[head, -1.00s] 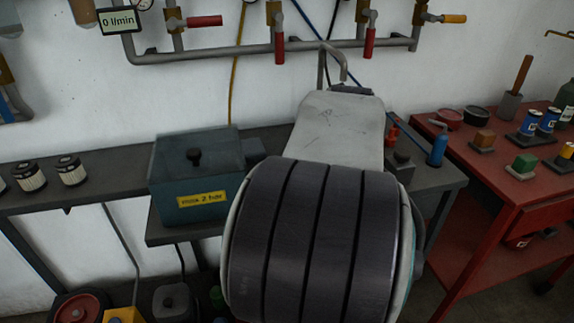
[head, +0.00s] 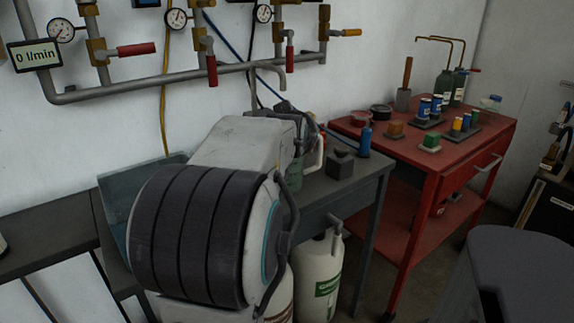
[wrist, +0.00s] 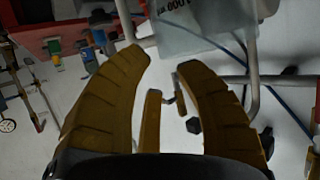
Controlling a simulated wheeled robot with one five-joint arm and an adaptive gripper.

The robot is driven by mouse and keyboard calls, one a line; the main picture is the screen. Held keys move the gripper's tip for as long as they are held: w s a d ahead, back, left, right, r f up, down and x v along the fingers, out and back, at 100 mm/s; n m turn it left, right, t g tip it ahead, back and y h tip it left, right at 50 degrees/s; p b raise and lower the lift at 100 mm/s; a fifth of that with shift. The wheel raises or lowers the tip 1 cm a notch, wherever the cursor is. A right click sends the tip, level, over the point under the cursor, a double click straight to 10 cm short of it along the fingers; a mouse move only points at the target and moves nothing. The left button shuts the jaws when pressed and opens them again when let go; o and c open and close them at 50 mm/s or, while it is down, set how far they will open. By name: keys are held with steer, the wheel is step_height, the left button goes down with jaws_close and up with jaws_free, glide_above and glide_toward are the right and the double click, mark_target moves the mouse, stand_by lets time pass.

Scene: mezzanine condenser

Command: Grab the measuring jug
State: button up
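A pale translucent vessel with a white handle, which looks like the measuring jug (head: 320,152), stands on the grey bench, partly hidden behind my arm in the head view. In the wrist view a translucent, printed wall, probably the same jug (wrist: 185,38), lies just beyond my fingertips, cut off by the top edge. My gripper (wrist: 163,70) shows there with its two brown fingers apart and nothing between them. I cannot tell whether a finger touches the jug. In the head view my gripper is hidden behind my arm.
A grey bench (head: 340,190) holds a blue bottle (head: 365,139) and a dark block (head: 340,163). A red cart (head: 455,150) with cans and blocks stands to the right. A wall pipe (head: 150,88) with valves runs behind. A white canister (head: 318,280) stands below.

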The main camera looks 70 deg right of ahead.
steer(key=x, duration=0.3)
steer(key=shift+w+f, duration=0.15)
steer(key=shift+x, duration=0.9)
jaws_close()
